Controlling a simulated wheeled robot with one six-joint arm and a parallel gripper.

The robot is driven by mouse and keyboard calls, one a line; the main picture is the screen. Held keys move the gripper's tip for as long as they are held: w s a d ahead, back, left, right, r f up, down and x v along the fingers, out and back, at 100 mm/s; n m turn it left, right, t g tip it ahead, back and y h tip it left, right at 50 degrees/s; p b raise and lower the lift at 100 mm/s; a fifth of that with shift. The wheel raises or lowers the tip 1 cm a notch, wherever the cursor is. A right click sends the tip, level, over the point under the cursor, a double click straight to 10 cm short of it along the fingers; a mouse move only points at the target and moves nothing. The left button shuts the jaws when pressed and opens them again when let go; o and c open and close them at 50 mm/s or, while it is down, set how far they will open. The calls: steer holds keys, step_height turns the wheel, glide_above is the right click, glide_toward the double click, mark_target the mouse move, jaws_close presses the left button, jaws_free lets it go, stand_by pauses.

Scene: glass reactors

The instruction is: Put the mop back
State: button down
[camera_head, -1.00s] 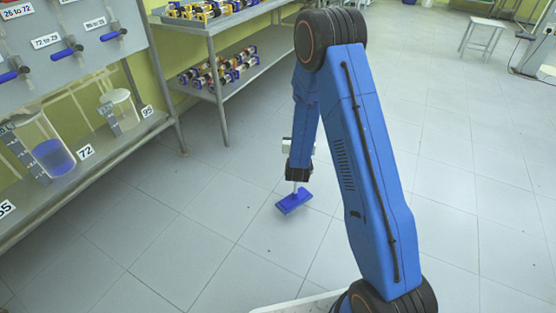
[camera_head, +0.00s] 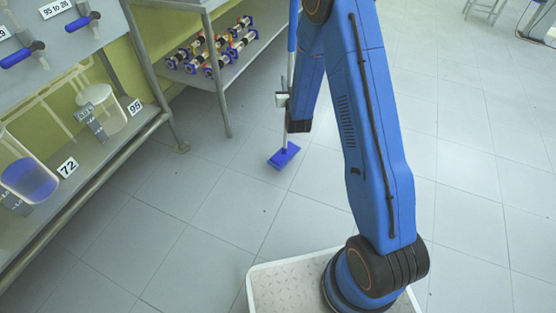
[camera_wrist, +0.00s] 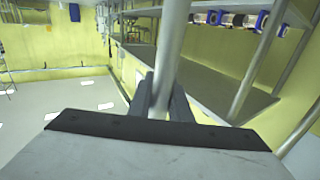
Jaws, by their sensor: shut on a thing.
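The mop has a blue flat head (camera_head: 284,156) and a thin pole that runs up with a blue upper part. It stands nearly upright, its head at or close above the floor; I cannot tell if it touches. In the wrist view the grey mop pole (camera_wrist: 170,55) passes between the dark fingers of my gripper (camera_wrist: 163,100), which is shut on it. In the head view my gripper (camera_head: 286,102) is largely hidden behind my blue arm. No mop holder can be made out.
A metal shelf (camera_head: 222,75) with several small blue-ended devices stands behind the mop. A stool (camera_head: 484,10) stands far right. The tiled floor (camera_head: 470,190) at right is clear.

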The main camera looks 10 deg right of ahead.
steer(key=w+a+r+n+y, duration=0.2)
steer(key=w+a+n+y, duration=0.1)
steer(key=w+a+y, duration=0.15)
step_height(320, 180, down, 10)
steer(key=shift+d, duration=0.15)
stand_by(0.6)
steer(key=shift+w+f, duration=0.1)
steer(key=c, duration=1.6)
jaws_free()
steer(key=shift+f, duration=0.1)
steer(key=shift+c, duration=0.2)
